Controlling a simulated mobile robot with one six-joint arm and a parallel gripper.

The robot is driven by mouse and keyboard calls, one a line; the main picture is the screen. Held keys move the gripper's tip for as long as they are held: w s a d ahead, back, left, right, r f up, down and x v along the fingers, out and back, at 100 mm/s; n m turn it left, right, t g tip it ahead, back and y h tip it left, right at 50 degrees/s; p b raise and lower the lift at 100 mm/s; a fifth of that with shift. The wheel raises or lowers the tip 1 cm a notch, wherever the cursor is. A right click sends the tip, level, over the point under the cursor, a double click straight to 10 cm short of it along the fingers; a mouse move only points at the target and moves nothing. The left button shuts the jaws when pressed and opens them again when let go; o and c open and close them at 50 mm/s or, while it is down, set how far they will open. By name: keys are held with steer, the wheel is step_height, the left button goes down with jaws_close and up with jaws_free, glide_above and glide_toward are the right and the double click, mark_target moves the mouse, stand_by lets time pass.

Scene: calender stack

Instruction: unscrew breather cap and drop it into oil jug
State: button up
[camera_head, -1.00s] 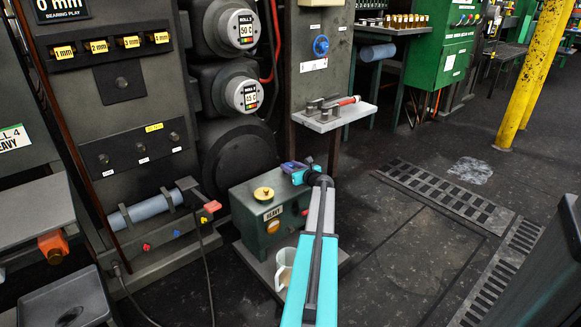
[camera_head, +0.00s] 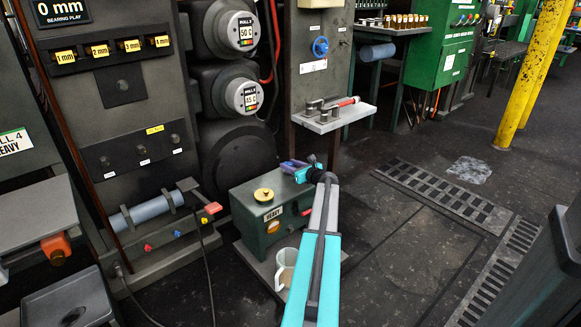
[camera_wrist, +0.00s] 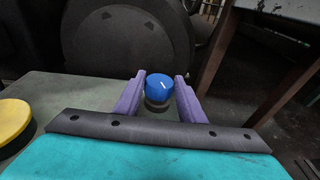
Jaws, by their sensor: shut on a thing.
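The blue breather cap (camera_wrist: 160,87) shows in the wrist view between the two purple fingers of my gripper (camera_wrist: 160,95). It has a short white mark and sits upright above a dark neck on the green box. The fingers are shut on it from both sides. In the head view my gripper (camera_head: 289,166) is at the back right of the green gearbox top, and the cap is hard to make out there. The oil jug (camera_head: 286,268), pale and translucent, stands on the base plate in front of the gearbox (camera_head: 243,222), partly behind my arm.
A yellow cap (camera_head: 264,194) sits on the gearbox top, left of my gripper; it also shows in the wrist view (camera_wrist: 12,120). A grey shelf (camera_head: 335,119) with a red-handled tool stands behind. A dark cable runs along the floor at left.

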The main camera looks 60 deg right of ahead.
steer(key=shift+r+p, duration=0.45)
steer(key=shift+r, duration=0.2)
stand_by(0.3)
steer(key=shift+r+p, duration=2.1)
steer(key=shift+r, duration=0.4)
steer(key=shift+s, duration=0.1)
